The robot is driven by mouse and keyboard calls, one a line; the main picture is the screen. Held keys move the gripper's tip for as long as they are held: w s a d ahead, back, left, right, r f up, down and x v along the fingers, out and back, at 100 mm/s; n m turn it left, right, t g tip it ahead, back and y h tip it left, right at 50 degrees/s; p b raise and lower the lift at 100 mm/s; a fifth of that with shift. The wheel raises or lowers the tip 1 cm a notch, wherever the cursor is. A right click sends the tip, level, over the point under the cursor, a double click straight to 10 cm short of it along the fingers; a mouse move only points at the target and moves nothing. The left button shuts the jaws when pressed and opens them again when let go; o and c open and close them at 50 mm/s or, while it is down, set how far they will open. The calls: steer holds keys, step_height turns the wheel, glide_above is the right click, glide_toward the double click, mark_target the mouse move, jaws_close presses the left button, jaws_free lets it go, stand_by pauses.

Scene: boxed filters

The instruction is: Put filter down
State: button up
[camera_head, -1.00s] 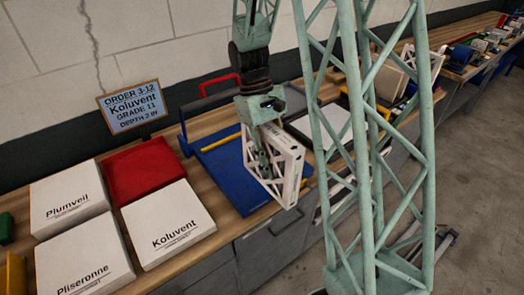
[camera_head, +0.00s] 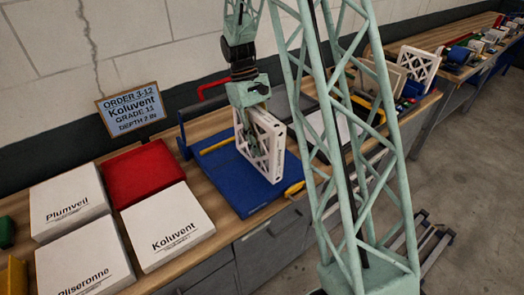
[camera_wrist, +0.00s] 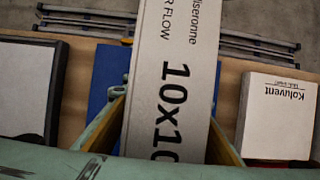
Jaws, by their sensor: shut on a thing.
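A white-framed filter with a lattice face (camera_head: 262,142) is held upright on edge by my gripper (camera_head: 250,112), which is shut on its upper edge. In the wrist view the filter's white edge (camera_wrist: 172,75) shows the print "10x10" and part of "Pliseronne" between the fingers. The filter is over the blue tray (camera_head: 231,192) on the bench. Its lower edge is close to the tray's surface; I cannot tell whether it touches. The sign (camera_head: 134,107) reads Order 3-12, Koluvent, grade 11, with a depth line.
White boxes labelled Koluvent (camera_head: 168,225), Pliseronne (camera_head: 84,262) and Plumveil (camera_head: 68,200) lie left of the tray. A red box (camera_head: 144,176) lies behind the Koluvent box. My lattice column covers part of the bench at right.

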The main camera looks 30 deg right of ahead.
mark_target(254, 120)
steer(key=shift+w, duration=0.1)
stand_by(0.3)
steer(key=shift+w+d, duration=0.15)
steer(key=shift+w, duration=0.1)
steer(key=shift+f, duration=1.8)
steer(key=shift+f, duration=0.15)
steer(key=o, duration=0.9)
steer(key=shift+w+r, duration=0.1)
steer(key=shift+r, duration=0.15)
steer(key=shift+v, duration=5.9)
steer(key=shift+o, duration=0.2)
